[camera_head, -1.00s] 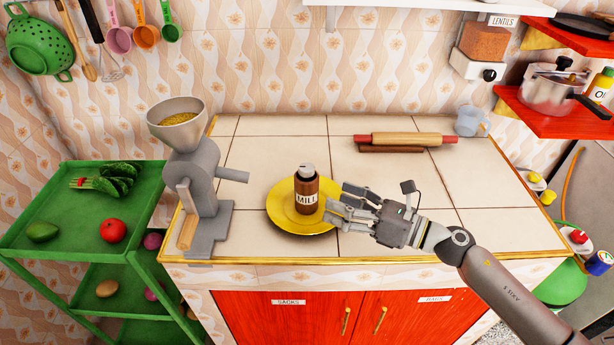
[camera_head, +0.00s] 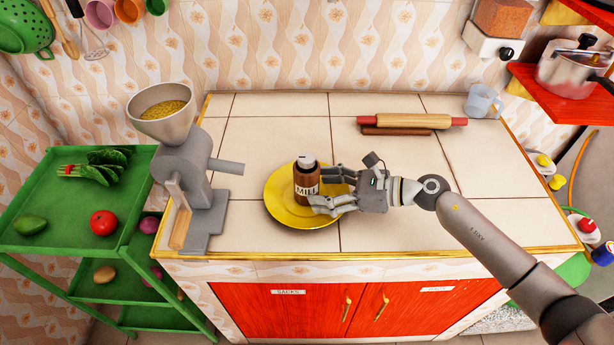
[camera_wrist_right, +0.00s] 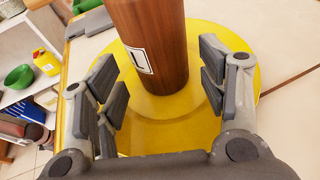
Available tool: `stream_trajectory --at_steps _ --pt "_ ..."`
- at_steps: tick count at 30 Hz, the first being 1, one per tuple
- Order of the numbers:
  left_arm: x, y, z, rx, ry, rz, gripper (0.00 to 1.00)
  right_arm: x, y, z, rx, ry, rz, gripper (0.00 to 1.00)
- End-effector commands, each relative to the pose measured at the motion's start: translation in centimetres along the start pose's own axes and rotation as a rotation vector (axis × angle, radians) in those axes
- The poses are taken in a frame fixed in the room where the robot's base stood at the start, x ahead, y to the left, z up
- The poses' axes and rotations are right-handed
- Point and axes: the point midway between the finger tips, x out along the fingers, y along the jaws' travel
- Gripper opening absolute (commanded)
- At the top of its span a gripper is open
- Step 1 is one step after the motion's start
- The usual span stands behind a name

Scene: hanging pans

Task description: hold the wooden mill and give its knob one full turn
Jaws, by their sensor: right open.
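The wooden mill (camera_head: 305,184), brown with a white label and a light grey knob (camera_head: 306,160) on top, stands upright on a yellow plate (camera_head: 279,209). My right gripper (camera_head: 325,188) is open, low at the mill's right side. In the right wrist view the mill's brown body (camera_wrist_right: 153,45) stands ahead between the two spread fingers of the gripper (camera_wrist_right: 160,95), with gaps on both sides. The knob is out of the wrist view. My left gripper is not in view.
A grey grinder (camera_head: 186,165) with a grain-filled hopper stands left of the plate. The tiled counter (camera_head: 420,190) is clear on the right. A green cart (camera_head: 75,240) stands at left.

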Motion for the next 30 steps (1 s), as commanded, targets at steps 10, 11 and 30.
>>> stream_trajectory --at_steps 10,11,30 --pt "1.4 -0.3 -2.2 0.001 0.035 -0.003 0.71 3.2 -0.1 -0.1 -0.003 -0.001 -0.001 0.66" --pt "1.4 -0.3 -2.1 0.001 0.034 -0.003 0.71 3.3 -0.1 -0.1 -0.002 -0.001 -0.002 0.66" --pt "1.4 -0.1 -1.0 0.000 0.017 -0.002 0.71 3.4 -0.1 0.0 -0.001 -0.001 -0.002 0.26"
